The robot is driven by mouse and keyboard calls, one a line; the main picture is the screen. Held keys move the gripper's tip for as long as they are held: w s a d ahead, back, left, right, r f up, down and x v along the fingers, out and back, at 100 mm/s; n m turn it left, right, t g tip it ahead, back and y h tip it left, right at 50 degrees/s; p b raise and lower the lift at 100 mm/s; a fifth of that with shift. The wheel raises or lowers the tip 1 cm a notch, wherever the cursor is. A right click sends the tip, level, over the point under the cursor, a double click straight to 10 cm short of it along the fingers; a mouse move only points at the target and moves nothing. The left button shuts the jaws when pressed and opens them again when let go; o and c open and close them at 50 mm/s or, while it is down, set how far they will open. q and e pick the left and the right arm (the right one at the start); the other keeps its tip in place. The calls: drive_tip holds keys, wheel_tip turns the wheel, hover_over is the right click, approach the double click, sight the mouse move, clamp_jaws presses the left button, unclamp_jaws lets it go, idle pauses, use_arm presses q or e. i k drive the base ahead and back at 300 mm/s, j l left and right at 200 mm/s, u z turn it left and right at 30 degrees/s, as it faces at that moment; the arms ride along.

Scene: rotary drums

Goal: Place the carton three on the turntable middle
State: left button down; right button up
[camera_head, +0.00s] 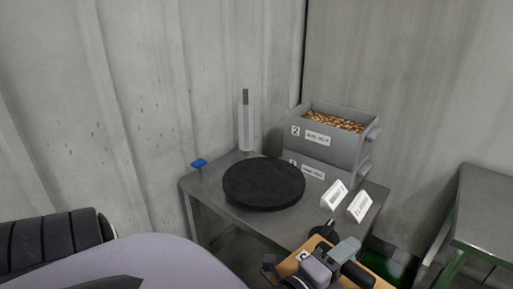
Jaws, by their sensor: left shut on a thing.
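The turntable (263,184) is a flat black round disc on the grey metal table, and its top is empty. An orange-brown carton (312,245) with a small white label is at the bottom, in front of the table. My left gripper (322,266) is shut on the carton and covers much of it. The carton is nearer to me than the turntable, to its lower right and apart from it. The carton's lower part is cut off by the picture edge. My right gripper is not in view.
Two stacked grey bins (328,134), the upper holding brown pieces, stand at the table's back right. Two white label cards (359,207) stand in front of them. A clear cylinder (246,125) stands behind the turntable, a blue-topped item (199,164) at left. Another table (488,215) is at right.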

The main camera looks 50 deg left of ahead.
sight(264, 178)
drive_tip(key=k+j, duration=0.1)
drive_tip(key=j, duration=0.25)
drive_tip(key=k+j, duration=0.1)
drive_tip(key=j, duration=0.3)
drive_tip(key=k+j, duration=0.1)
drive_tip(key=j, duration=0.25)
drive_tip(key=k+j, duration=0.1)
drive_tip(key=j, duration=0.25)
